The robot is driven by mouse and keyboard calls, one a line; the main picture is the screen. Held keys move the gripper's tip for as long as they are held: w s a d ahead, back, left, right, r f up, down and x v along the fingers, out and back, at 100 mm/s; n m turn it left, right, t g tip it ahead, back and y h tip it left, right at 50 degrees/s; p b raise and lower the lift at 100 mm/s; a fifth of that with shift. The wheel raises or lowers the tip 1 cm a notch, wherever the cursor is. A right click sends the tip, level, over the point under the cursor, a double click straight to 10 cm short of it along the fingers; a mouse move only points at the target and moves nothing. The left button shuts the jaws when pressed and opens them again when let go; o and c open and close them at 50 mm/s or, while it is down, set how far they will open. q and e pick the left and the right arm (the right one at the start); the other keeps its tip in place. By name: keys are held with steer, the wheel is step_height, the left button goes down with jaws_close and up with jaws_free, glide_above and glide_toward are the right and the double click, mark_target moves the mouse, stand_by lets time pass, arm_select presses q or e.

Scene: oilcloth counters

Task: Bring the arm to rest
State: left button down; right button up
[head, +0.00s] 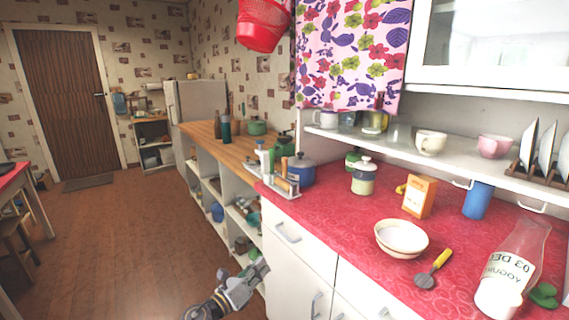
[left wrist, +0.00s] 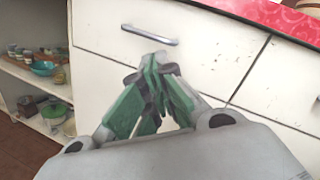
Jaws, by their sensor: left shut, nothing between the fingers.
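My left gripper (head: 258,272) is low at the bottom of the head view, in front of the white cabinet and below the red counter. In the left wrist view its green and grey fingers (left wrist: 158,62) come together at the tips with nothing between them. Behind them is the white drawer front with a metal handle (left wrist: 150,36); I cannot tell whether the fingers touch it. My right gripper is in neither view.
The red counter (head: 340,225) holds a bowl (head: 401,240), an orange box (head: 419,197), a yellow-handled tool (head: 434,268) and a yogurt bottle (head: 512,270). Open shelves (head: 213,190) run under the wooden counter.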

arm_select(q)
steer(key=w+a+f+n+t+y, duration=0.1)
steer(key=w+a+n+y, duration=0.2)
steer(key=a+n+y, duration=0.5)
steer(key=w+a+f+n+t+y, duration=0.1)
steer(key=w+a+f+n+y, duration=0.15)
steer(key=a+n, duration=0.6)
step_height(320, 180, down, 6)
steer(key=s+a+n+g+y, duration=0.2)
steer(key=n+g+y, duration=0.15)
steer(key=n, duration=0.75)
steer(key=s+d+f+n+g+h, duration=0.25)
steer(key=s+f+n+g, duration=0.45)
steer(key=s+f, duration=1.1)
steer(key=s+d+f+g, duration=0.1)
steer(key=s+f+g, duration=0.1)
steer(key=s+f, duration=0.4)
steer(key=s+d+f+g+p, duration=0.1)
steer(key=s+f, duration=0.5)
steer(key=s, duration=0.7)
steer(key=shift+s+d+f+g+h+p, duration=0.3)
steer(key=shift+s+d+g+h, duration=0.1)
steer(key=shift+d+g, duration=0.35)
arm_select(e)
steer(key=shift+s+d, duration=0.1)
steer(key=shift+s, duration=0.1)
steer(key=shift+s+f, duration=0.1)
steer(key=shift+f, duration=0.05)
